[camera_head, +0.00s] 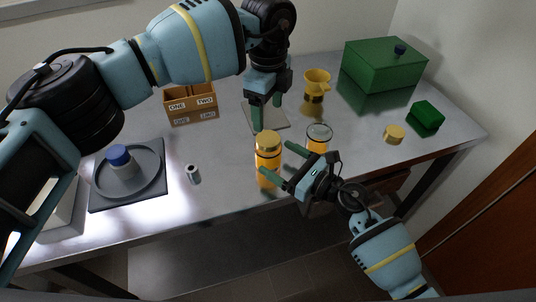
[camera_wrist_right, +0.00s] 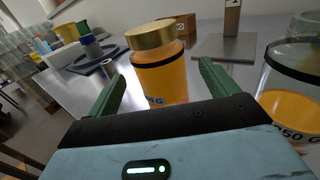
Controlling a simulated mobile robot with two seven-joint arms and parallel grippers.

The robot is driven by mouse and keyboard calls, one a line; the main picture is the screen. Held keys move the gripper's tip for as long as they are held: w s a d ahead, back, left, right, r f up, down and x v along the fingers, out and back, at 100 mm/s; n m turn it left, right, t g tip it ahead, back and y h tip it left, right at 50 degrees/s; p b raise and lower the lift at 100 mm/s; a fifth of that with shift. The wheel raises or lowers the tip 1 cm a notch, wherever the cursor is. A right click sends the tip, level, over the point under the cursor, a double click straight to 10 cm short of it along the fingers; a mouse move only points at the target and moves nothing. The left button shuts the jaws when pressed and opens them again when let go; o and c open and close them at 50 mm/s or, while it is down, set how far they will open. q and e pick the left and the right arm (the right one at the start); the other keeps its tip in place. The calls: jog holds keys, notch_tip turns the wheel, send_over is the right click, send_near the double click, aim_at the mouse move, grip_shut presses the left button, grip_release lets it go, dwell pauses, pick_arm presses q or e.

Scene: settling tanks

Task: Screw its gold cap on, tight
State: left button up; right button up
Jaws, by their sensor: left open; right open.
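An orange jar (camera_head: 267,161) stands upright near the bench's front edge, with a gold cap (camera_head: 268,138) sitting level on top; how tight it is cannot be told. The jar (camera_wrist_right: 160,80) and its gold cap (camera_wrist_right: 151,36) also show in the right wrist view. My right gripper (camera_head: 274,158) is open, its fingers pointing at the jar from the right, one on either side of its line. My left gripper (camera_head: 266,117) is open and empty, pointing down just behind the jar. A second gold cap (camera_head: 393,134) lies loose at the right.
A clear jar (camera_head: 318,138) partly filled with orange stands close right of the capped jar, behind my right gripper. A yellow funnel-like cup (camera_head: 317,82), green box (camera_head: 378,68), wooden box (camera_head: 190,103), small vial (camera_head: 193,175) and dark tray (camera_head: 151,190) stand around.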

aim_at(268, 138)
jog(key=shift+x, duration=2.3)
grip_shut()
pick_arm(q)
jog(key=m, duration=0.9)
jog(key=shift+f, duration=0.1)
jog(key=shift+f, duration=3.9)
